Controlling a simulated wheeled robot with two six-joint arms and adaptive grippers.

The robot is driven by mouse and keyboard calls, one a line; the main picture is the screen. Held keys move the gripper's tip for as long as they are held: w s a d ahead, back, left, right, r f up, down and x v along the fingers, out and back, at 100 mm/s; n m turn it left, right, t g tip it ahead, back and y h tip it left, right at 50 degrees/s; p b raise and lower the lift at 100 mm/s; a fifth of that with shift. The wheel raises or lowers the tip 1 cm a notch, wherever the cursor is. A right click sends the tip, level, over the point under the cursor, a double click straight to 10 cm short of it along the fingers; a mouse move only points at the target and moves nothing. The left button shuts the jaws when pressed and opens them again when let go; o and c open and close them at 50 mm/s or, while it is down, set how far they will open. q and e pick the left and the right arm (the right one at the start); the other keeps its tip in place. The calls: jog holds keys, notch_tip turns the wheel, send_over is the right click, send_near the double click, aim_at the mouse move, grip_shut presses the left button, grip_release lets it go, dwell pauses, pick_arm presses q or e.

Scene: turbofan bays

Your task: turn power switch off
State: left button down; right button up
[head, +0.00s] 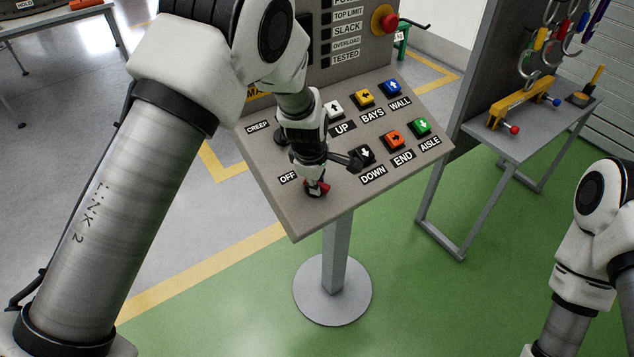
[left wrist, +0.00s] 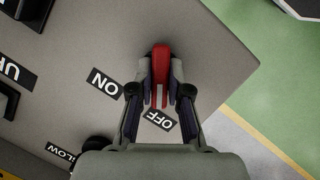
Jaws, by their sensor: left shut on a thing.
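The power switch is a red handle (left wrist: 160,65) on the sloped grey control panel (left wrist: 235,70), with an ON label (left wrist: 104,84) and an OFF label (left wrist: 159,120) beside it in the left wrist view. My left gripper (left wrist: 160,88) is shut on the red handle, one finger on each side of it. In the head view my left gripper (head: 316,187) is at the panel's lower left corner, next to the OFF label (head: 287,178), and hides most of the switch. My right gripper is outside the views; only part of my right arm shows at the right.
Push buttons marked UP (head: 334,110), DOWN (head: 364,155), END (head: 393,140) and others lie right of my left gripper. A red emergency knob (head: 384,19) is on the upright panel above. A grey table (head: 520,140) with tools stands at the right.

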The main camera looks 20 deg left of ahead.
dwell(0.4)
pick_arm(q)
jog(key=c, duration=1.1)
grip_release()
jog(key=shift+f, duration=0.1)
jog(key=v, duration=1.2)
jog(key=shift+w+a, duration=0.1)
